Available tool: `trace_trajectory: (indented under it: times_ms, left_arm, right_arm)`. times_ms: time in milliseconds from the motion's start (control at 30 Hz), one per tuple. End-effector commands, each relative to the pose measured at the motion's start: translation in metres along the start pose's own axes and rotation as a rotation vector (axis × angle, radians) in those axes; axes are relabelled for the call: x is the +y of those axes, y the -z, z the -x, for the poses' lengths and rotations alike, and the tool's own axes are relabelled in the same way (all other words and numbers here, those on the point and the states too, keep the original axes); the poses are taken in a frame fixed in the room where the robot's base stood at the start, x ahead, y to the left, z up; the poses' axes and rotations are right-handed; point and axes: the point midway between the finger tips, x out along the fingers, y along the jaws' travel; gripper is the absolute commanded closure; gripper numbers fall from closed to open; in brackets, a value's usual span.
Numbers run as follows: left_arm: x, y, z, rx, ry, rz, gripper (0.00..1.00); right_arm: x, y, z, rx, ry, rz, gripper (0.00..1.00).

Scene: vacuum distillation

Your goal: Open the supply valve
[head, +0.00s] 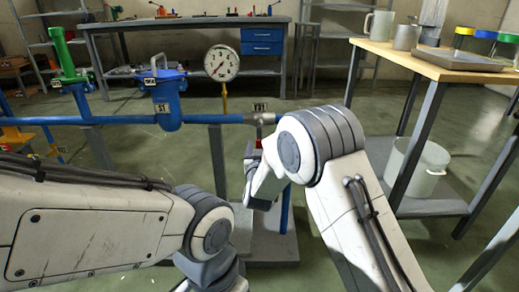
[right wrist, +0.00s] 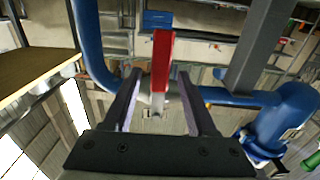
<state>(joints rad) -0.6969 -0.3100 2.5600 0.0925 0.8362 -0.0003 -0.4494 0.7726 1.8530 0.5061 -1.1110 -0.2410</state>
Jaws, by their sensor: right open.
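A valve with a red lever handle (right wrist: 161,62) shows in the right wrist view, in front of a blue pipe. My right gripper (right wrist: 158,75) is open there, with one dark finger on each side of the handle. A gap seems to remain on both sides; I cannot tell whether either finger touches it. In the head view a small piece of red (head: 258,143) shows below a grey fitting with a tag (head: 259,107), at the right end of the blue pipe. My right arm hides most of that spot. My left arm's wrist is at the lower middle; its gripper is out of sight.
A wooden-topped table (head: 400,52) with jugs and a tray stands right. A white bucket (head: 425,165) sits on its lower shelf.

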Motion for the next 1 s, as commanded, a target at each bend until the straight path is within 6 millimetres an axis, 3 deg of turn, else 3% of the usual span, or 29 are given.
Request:
trace_trajectory:
  times_ms: [167,433,467,600,1000]
  left_arm:
    - [-0.0004,-0.0003,-0.0055,0.0,0.0,0.0,0.27]
    - [-0.0004,-0.0002,-0.0051,0.0,0.0,0.0,0.27]
    - [-0.0004,-0.0002,-0.0051,0.0,0.0,0.0,0.27]
    - [-0.0004,-0.0002,-0.0051,0.0,0.0,0.0,0.27]
    - [-0.0004,-0.0003,-0.0051,0.0,0.0,0.0,0.27]
  right_arm:
    - [0.0007,-0.0007,-0.0129,0.0,-0.001,0.001,0.43]
    - [0.0004,0.0002,-0.0142,-0.001,0.0,0.001,0.43]
    - [0.0004,0.0002,-0.0142,-0.001,0.0,0.001,0.5]
    - [0.0003,0.0002,-0.0141,-0.001,0.0,0.001,1.0]
    - [0.0003,0.0002,-0.0138,-0.001,0.0,0.0,1.0]
